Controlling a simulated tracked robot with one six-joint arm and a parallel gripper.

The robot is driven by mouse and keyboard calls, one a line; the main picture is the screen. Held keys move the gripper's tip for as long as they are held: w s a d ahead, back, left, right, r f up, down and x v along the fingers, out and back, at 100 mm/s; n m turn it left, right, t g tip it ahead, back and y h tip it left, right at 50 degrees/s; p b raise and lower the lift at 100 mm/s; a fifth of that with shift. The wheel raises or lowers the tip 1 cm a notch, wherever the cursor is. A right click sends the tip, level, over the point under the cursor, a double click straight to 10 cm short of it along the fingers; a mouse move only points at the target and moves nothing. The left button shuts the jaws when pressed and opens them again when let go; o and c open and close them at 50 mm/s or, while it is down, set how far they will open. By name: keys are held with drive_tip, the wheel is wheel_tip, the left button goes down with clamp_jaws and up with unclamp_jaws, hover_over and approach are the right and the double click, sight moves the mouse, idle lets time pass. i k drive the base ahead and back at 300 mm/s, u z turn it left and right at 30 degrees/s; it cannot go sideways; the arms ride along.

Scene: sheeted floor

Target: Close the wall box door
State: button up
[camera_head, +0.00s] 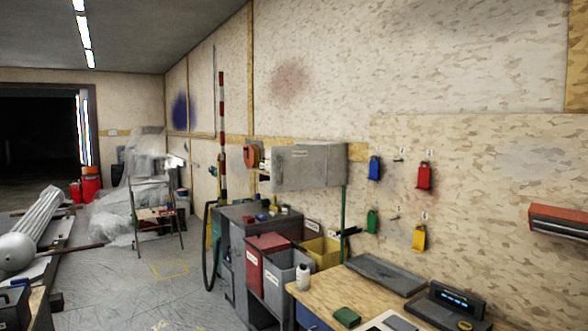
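A grey metal wall box (308,168) hangs on the chipboard wall near the middle of the view, above the grey cabinet. Its broad grey front panel, with a small pale label near the top, faces me. At its left end, small pale items (265,158) show beside the panel's edge. I cannot tell from this angle how far the door stands from the box, and the inside is mostly hidden. My gripper is not in view.
Below the box stand a grey cabinet (240,217), a red bin (268,262), a grey bin (287,281) and a yellow bin (322,252). A wooden workbench (325,300) fills the lower right. Sheeted floor (125,285) is open at lower left, before a step stool (157,213).

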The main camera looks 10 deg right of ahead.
sight(293, 167)
drive_tip(key=z, duration=0.4)
drive_tip(key=i, duration=1)
drive_tip(key=u, duration=0.55)
drive_tip(key=i, duration=0.75)
drive_tip(key=u, duration=0.7)
drive_tip(key=i, duration=1.5)
drive_tip(key=z, duration=0.35)
